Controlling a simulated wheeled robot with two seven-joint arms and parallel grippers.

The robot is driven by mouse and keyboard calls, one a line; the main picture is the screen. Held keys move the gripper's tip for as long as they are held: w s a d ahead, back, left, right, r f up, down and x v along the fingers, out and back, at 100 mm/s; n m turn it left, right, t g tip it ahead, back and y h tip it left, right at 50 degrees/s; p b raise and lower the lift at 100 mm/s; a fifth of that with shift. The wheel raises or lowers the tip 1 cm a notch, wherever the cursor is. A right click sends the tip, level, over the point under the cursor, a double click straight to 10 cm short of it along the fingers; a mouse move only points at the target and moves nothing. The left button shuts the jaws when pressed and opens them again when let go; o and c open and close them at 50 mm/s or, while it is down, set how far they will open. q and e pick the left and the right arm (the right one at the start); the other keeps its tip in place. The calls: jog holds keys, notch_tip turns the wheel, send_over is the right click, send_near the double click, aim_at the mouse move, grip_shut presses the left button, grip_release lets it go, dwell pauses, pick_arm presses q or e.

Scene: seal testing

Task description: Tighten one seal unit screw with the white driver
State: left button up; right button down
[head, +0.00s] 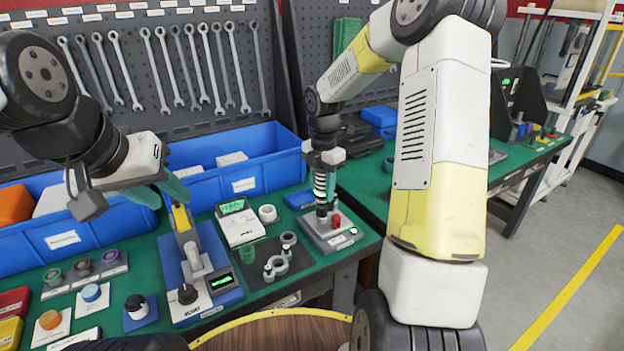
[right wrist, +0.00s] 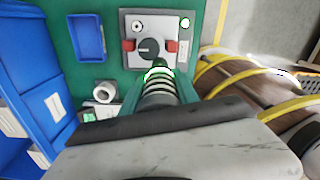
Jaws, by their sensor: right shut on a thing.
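The seal unit (head: 327,232) is a grey box with red side pieces at the right end of the green bench. In the right wrist view the seal unit (right wrist: 172,24) shows a dark round part between two red blocks, and a screw-like mark at its upper left. My right gripper (head: 322,166) is shut on the striped white-and-dark driver (head: 320,184), upright above the unit. The driver (right wrist: 158,90) shows a green glow in the wrist view; its tip is hidden, so contact is unclear. My left gripper (head: 158,192) has its teal fingers apart, empty, above the bench's left part.
A blue press-like fixture (head: 202,285) and a white display device (head: 241,222) stand left of the unit. A small blue tray (head: 301,198) lies behind it. Blue bins (head: 245,165) line the back. A round wooden surface (head: 275,333) with a yellow rim is in front.

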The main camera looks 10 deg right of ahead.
aim_at(323, 172)
dwell(0.3)
jog(key=shift+r, duration=2.5)
